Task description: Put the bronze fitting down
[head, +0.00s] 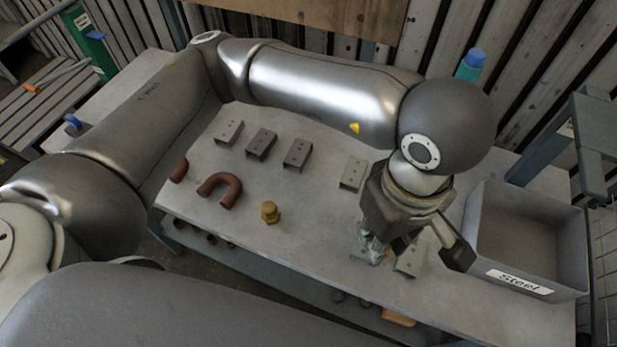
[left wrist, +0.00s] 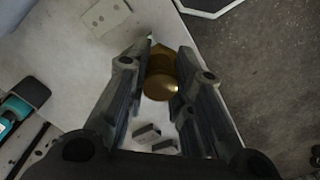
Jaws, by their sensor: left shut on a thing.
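My left gripper (head: 408,258) is over the right part of the table, just left of the steel bin. In the left wrist view its fingers (left wrist: 163,62) are shut on a bronze fitting (left wrist: 161,85) with a rounded, gold-brown body. The held fitting is hidden by the gripper in the head view. I cannot tell whether it touches the table. Another bronze-coloured fitting (head: 270,212), with a hexagonal base, stands on the table near the front edge, left of the gripper. My right gripper is not in view.
Several grey brackets (head: 297,152) lie on the table, some beside my gripper. A copper-brown U-bend (head: 220,188) lies at the left. The bin (head: 482,262) labelled "Steel" stands at the right. The tabletop (head: 315,212) between the fitting and gripper is clear.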

